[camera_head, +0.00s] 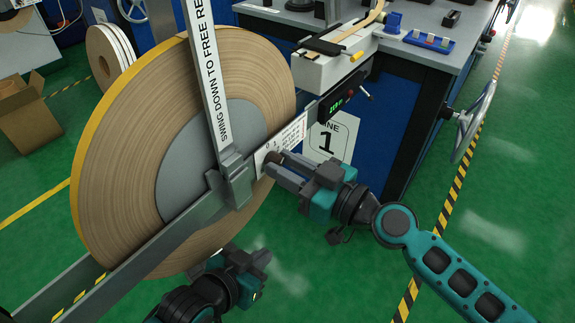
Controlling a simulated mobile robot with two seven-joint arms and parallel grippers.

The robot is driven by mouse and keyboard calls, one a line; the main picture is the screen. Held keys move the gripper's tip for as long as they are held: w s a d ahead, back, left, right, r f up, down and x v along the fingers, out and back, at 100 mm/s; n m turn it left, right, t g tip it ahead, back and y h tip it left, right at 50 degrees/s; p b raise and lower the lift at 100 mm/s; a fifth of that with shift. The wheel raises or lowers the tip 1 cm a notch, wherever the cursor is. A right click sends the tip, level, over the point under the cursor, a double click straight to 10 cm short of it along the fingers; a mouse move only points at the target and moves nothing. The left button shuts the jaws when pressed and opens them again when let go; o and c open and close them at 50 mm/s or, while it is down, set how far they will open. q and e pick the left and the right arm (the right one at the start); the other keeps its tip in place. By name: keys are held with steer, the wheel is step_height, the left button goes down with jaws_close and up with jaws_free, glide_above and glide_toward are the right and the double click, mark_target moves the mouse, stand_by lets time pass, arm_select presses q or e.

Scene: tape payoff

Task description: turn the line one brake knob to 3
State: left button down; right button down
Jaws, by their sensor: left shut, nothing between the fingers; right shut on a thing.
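The brake knob (270,158) is a small dark round piece in front of a white label plate (284,142), beside the hub of the big tape roll. My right gripper (280,169) reaches in from the right and is shut on the knob; its fingers hide most of it. The knob's setting cannot be read. A "LINE 1" sign (331,137), partly hidden at its left, hangs on the blue bench behind. My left gripper (264,259) is shut and empty, low in front of the roll's lower right edge.
A large tape roll (130,150) stands on a grey frame. A small display (335,105) and a handwheel (473,120) are at the right. Green floor (340,270) is clear below.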

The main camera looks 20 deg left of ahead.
stand_by(0.3)
steer(key=m, duration=0.3)
steer(key=shift+f+b, duration=0.1)
steer(key=shift+b, duration=0.2)
steer(key=m, duration=1)
steer(key=shift+p, duration=0.3)
steer(key=shift+r+m, duration=0.2)
steer(key=shift+m, duration=0.7)
steer(key=shift+m+p, duration=0.6)
steer(key=shift+m, duration=0.8)
